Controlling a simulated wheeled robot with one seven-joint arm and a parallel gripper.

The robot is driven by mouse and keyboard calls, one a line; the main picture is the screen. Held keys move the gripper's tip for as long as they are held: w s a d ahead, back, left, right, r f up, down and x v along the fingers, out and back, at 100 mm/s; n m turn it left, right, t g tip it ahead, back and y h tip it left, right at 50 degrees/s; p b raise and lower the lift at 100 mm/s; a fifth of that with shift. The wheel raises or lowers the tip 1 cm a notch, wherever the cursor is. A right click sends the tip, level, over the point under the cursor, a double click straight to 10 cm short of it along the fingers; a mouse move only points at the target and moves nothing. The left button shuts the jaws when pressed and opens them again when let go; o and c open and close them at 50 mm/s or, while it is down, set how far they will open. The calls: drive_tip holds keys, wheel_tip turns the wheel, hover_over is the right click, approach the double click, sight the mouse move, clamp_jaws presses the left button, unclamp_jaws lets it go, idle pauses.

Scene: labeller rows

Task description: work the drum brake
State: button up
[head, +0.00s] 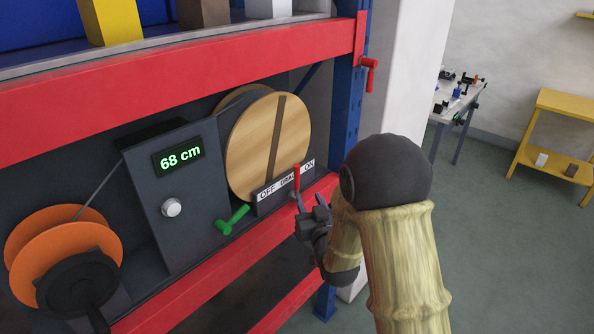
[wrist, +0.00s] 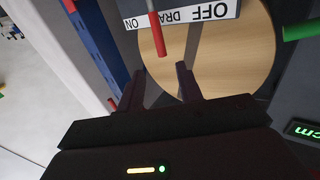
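The drum brake lever is a red handle (head: 297,178) standing in front of a white label strip (head: 267,193) marked OFF, DRAG and ON. It stands between DRAG and ON, covering the end of DRAG. Behind it is the round wooden drum face (head: 250,150) with a dark bar. My gripper (head: 309,200) is just below and in front of the lever. In the wrist view the open fingers (wrist: 160,70) point toward the red lever (wrist: 155,32), which lies ahead of the gap. No contact shows.
A green handle (head: 232,219) sticks out left of the lever. A grey box with a "68 cm" display (head: 179,157) and knob (head: 171,207) stands left, beside an orange reel (head: 65,250). Red shelf beams (head: 180,75) run above and below. A blue post (head: 354,100) is at right.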

sight(298, 174)
drive_tip(key=p+x, duration=0.4)
drive_tip(key=x, duration=0.9)
drive_tip(key=shift+w+a+p, duration=0.2)
drive_tip(key=shift+w+p, duration=0.1)
drive_tip(key=shift+w, duration=0.05)
drive_tip(key=shift+c, duration=0.5)
clamp_jaws()
